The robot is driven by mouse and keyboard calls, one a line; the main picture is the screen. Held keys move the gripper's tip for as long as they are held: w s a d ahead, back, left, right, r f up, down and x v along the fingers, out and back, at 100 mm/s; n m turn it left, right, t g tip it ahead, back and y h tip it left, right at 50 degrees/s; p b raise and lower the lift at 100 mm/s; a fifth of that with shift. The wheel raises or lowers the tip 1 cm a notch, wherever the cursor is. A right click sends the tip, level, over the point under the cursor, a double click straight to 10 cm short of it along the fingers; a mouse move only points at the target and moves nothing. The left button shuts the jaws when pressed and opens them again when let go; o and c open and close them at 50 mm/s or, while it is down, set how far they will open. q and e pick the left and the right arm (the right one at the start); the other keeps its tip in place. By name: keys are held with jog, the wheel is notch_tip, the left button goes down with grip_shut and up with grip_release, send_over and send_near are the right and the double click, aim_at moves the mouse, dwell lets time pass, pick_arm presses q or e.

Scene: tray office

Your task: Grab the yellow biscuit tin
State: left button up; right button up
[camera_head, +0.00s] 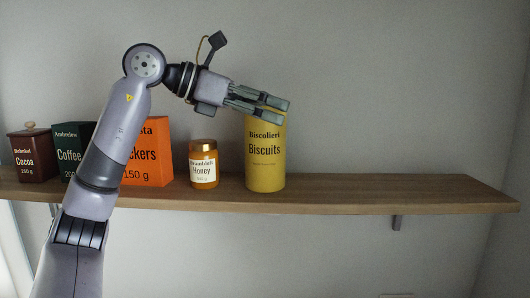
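The yellow biscuit tin (265,160) stands upright on the wooden shelf, labelled "Biscolieri Biscuits". My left gripper (282,110) is at the tin's top end, with its fingers pointing right and slightly down. The two fingers show a gap between them, one above the other in the picture. The lower finger covers part of the tin's top edge. I cannot tell whether the fingers are around the tin or only in front of it and above it. My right gripper is not in view.
The wooden shelf (400,196) also holds a honey jar (203,170) close left of the tin. Further left are an orange crackers box (152,155), a dark green coffee box (68,150) and a brown cocoa tin (32,155). The shelf right of the biscuit tin is empty.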

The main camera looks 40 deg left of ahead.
pick_arm(q)
jog(key=c, duration=1.3)
jog(key=shift+r, duration=0.1)
